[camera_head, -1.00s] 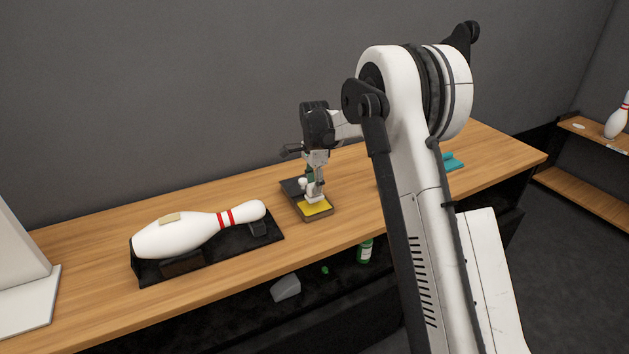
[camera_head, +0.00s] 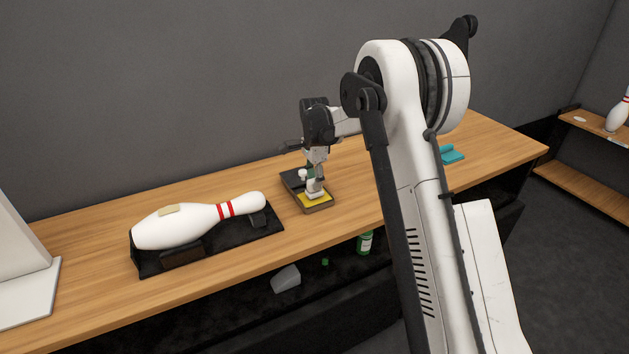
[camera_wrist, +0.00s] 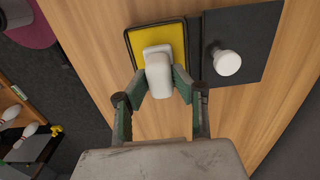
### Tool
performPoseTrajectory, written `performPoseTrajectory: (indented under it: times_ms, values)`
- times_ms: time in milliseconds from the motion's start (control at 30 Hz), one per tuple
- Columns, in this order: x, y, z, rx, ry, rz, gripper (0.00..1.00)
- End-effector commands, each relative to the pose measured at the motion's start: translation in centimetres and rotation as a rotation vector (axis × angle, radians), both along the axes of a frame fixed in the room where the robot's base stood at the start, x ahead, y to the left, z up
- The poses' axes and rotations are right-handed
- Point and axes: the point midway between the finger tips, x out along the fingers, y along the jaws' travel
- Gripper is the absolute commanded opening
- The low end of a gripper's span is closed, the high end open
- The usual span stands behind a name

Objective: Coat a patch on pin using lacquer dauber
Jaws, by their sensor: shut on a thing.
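The bowling pin (camera_head: 180,228), white with two red bands, lies on its side in a black cradle (camera_head: 270,236) on the bench. A tan patch (camera_head: 169,210) shows on top of its body. My gripper (camera_head: 315,184) is over the tray with the yellow pad (camera_head: 321,203), right of the pin. In the wrist view my gripper (camera_wrist: 162,84) is shut on the white lacquer dauber (camera_wrist: 157,58), which overlaps the yellow pad (camera_wrist: 134,46). Whether the dauber touches the pad is hard to tell.
A white round knob (camera_wrist: 227,62) stands on the dark part beside the pad. A teal item (camera_head: 452,154) lies farther right on the wooden bench (camera_head: 90,225). A green bottle (camera_head: 365,243) and a grey block (camera_head: 286,279) sit below the bench top. Bench between pin and tray is clear.

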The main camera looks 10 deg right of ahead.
Motion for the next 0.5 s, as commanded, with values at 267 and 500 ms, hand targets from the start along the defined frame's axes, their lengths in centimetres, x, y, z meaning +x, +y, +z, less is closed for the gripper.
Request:
performPoseTrajectory:
  times_ms: [267,500]
  values:
    - [0.00,0.00,-0.29,0.000,0.000,0.000,0.03]
    - [0.00,0.00,-0.54,0.000,0.000,0.000,0.03]
